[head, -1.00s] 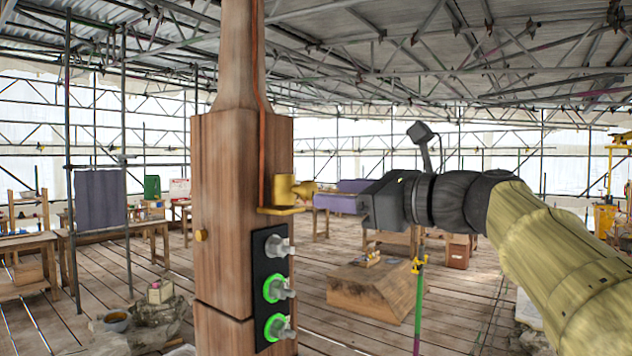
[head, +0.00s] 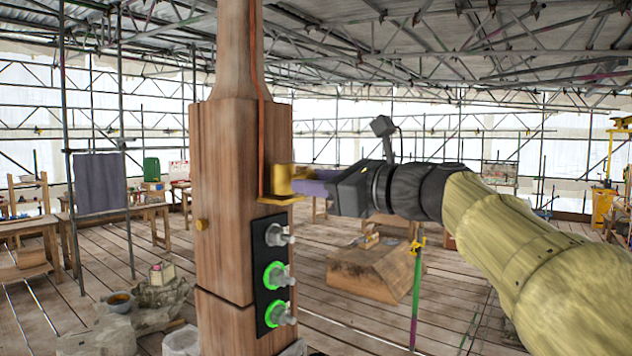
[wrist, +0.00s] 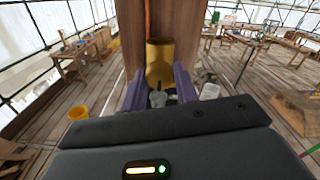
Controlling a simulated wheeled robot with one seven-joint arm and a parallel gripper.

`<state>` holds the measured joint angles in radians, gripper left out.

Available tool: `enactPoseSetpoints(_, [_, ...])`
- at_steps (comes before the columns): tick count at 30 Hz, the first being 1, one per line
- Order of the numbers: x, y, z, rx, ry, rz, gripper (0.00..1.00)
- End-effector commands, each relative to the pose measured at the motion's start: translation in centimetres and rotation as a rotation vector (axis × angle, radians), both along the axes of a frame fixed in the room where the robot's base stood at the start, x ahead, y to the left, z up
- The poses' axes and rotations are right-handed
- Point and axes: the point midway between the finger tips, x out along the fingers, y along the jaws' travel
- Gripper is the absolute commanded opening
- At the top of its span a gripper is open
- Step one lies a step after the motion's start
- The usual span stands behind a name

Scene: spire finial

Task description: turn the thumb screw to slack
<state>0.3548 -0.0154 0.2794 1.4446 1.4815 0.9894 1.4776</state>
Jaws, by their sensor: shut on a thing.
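The brass fitting (head: 281,182) sits on a small brass ledge on the right side of the wooden post (head: 225,160). Its thumb screw points right, toward my gripper (head: 303,185), and is mostly hidden by the purple fingers. The fingers are shut on the thumb screw. In the wrist view the brass fitting (wrist: 159,62) stands between and just beyond the two purple fingers (wrist: 158,82). The angle of the thumb screw cannot be made out.
Below the fitting, a black panel (head: 261,262) on the post carries three grey knobs, the lower two ringed green. An orange cable (head: 261,120) runs down the post. A wooden block (head: 370,272) and a green pole (head: 417,290) stand to the right.

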Motion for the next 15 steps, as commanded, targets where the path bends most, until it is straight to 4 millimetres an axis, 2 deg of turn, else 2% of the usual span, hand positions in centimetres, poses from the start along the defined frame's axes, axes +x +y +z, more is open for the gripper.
enactPoseSetpoints(15, [0.01,0.01,-0.28,-0.092,-0.119,0.001,0.07])
